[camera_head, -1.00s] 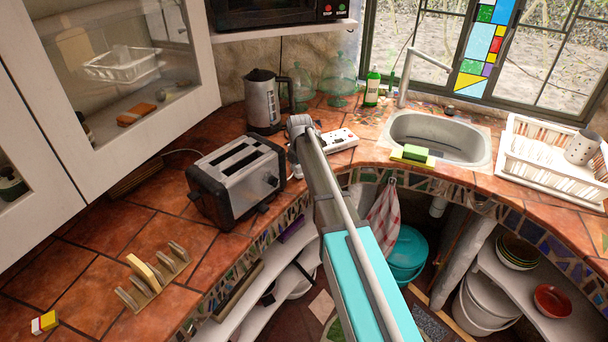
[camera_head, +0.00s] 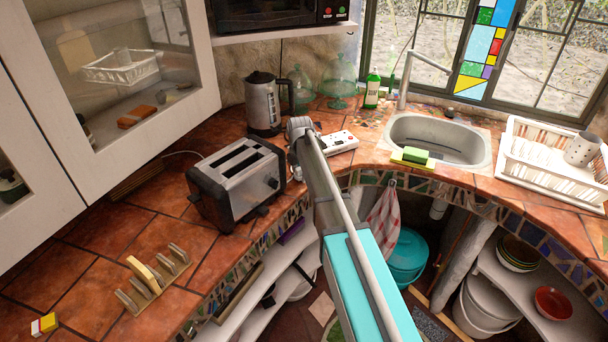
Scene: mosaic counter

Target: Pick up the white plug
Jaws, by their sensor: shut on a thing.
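My gripper (camera_head: 295,162) is at the far end of my arm, low over the counter between the toaster and the white power strip (camera_head: 340,142). It is shut, and my own arm hides most of its fingers. The white plug cannot be made out clearly; what is held between the fingers is mostly hidden. The power strip lies just to the right of my arm's end, with red and dark marks on its top.
The toaster (camera_head: 237,180) stands close on the left of my gripper, and the kettle (camera_head: 263,103) stands behind it. The sink (camera_head: 440,140) and a green sponge (camera_head: 415,156) are to the right. A toast rack (camera_head: 150,278) stands front left on the tiled counter (camera_head: 80,245).

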